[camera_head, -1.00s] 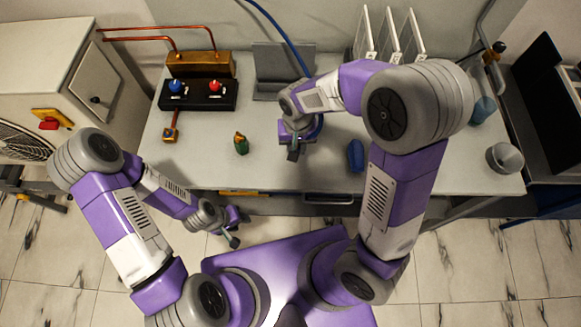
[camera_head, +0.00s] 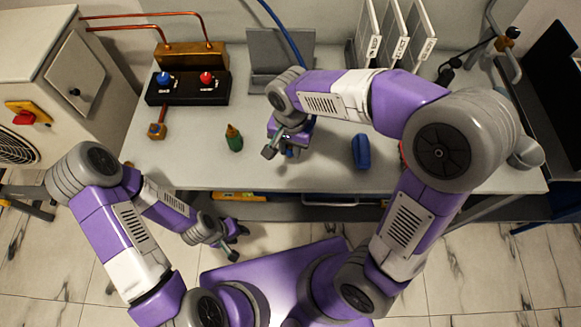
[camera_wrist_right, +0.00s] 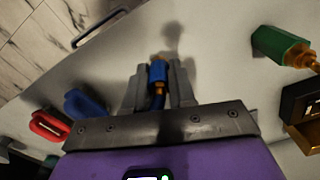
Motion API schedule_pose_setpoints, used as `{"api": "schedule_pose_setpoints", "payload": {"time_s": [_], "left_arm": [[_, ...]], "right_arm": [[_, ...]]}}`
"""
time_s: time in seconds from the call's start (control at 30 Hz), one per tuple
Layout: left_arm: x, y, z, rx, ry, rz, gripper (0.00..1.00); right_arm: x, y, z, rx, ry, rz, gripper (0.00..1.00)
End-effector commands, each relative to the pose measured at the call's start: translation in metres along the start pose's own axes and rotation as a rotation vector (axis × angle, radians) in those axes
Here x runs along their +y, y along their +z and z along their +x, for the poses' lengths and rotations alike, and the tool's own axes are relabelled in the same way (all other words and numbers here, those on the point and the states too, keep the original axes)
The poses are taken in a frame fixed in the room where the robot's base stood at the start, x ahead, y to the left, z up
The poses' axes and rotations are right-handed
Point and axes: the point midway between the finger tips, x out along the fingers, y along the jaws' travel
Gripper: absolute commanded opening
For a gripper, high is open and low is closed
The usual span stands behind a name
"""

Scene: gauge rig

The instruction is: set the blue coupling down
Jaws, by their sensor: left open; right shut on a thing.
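The blue coupling (camera_wrist_right: 158,75), a small blue piece with brass-coloured ends, is between the fingers of my right gripper (camera_wrist_right: 158,87), which is shut on it. A blue hose shows below it in the right wrist view. In the head view my right gripper (camera_head: 284,150) is over the front middle of the bench, and the coupling is mostly hidden by the fingers. A shadow falls on the bench beyond the fingertips; I cannot tell whether the coupling touches the bench. My left gripper (camera_head: 234,240) is open and empty, low in front of the bench edge.
A black valve box (camera_head: 188,88), a grey stand (camera_head: 280,62) and upright white panels (camera_head: 393,35) are behind.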

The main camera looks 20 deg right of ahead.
Motion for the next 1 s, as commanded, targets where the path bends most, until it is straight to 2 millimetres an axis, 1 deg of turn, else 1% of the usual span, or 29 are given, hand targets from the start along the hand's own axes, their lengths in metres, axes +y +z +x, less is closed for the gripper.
{"api": "schedule_pose_setpoints", "payload": {"time_s": [0.03,0.1,0.27,0.4,0.5,0.6,0.83,0.97,1.0], "left_arm": [[-0.002,0.0,0.005,0.0,0.0,0.0,0.43],[-0.003,0.0,0.008,0.0,0.0,0.0,0.43],[-0.005,-0.001,0.013,0.0,0.0,0.0,0.43],[-0.008,-0.001,0.022,0.0,0.0,0.0,0.43],[-0.01,-0.001,0.026,0.0,0.0,0.0,0.43],[-0.01,-0.001,0.027,0.0,0.0,0.0,0.43],[-0.01,-0.001,0.026,0.0,0.0,0.0,0.43],[-0.011,-0.001,0.029,0.0,0.0,0.0,0.43],[-0.011,-0.001,0.029,0.0,0.0,0.0,0.43]], "right_arm": [[0.001,0.001,0.013,-0.003,0.004,0.0,0.0],[0.001,0.0,0.021,-0.002,0.003,0.0,0.0],[0.001,0.0,0.036,-0.002,0.003,0.0,0.0],[0.001,0.0,0.061,-0.003,0.003,-0.001,0.0],[0.001,0.0,0.074,-0.002,0.002,-0.001,0.0],[0.001,0.0,0.078,-0.001,0.002,-0.002,0.0],[0.0,0.0,0.077,0.0,0.0,-0.002,0.0],[0.0,0.0,0.081,-0.001,0.0,-0.002,0.0],[0.0,0.0,0.081,-0.001,0.001,-0.002,0.27]]}}
